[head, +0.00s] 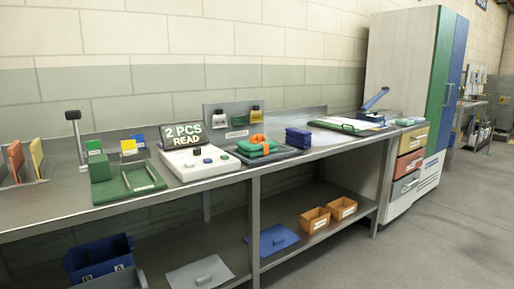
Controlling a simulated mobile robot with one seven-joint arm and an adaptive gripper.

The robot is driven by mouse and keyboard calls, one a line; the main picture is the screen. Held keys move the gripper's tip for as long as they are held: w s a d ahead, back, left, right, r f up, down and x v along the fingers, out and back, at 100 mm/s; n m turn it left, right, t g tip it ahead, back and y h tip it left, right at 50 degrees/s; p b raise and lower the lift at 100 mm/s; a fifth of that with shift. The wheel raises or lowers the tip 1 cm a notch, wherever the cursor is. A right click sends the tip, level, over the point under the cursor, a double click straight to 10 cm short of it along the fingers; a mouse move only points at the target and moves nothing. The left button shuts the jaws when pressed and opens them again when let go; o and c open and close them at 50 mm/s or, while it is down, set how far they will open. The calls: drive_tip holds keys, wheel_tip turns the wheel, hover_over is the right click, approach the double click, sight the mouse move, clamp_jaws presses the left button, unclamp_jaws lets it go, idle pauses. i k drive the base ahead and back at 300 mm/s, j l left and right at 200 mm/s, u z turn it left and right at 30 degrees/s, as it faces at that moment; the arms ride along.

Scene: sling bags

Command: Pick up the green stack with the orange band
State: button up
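The green stack (246,152) has an orange band (264,150) across it. It sits on a dark tray (287,155) on the metal workbench, near the middle of the head view. Another orange piece shows at its top. My gripper is not in view, and nothing touches the stack from above.
A dark blue stack (298,138) lies close to its right. A white panel with knobs (202,170) and a "2 PCS READ" display (184,134) stand to the left. A grey upright panel (234,116) rises behind. Orange bins (315,221) sit on the lower shelf.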

sight(258, 146)
drive_tip(key=i+j+z, duration=0.1)
drive_tip(key=i+z, duration=0.15)
drive_tip(key=i, duration=0.25)
drive_tip(key=i+j+z, duration=0.15)
drive_tip(key=i+z, duration=0.15)
drive_tip(key=i, duration=0.2)
drive_tip(key=i+j+z, duration=0.25)
drive_tip(key=i, duration=0.25)
drive_tip(key=i+j+z, duration=0.3)
drive_tip(key=i+j, duration=0.1)
drive_tip(key=j, duration=0.05)
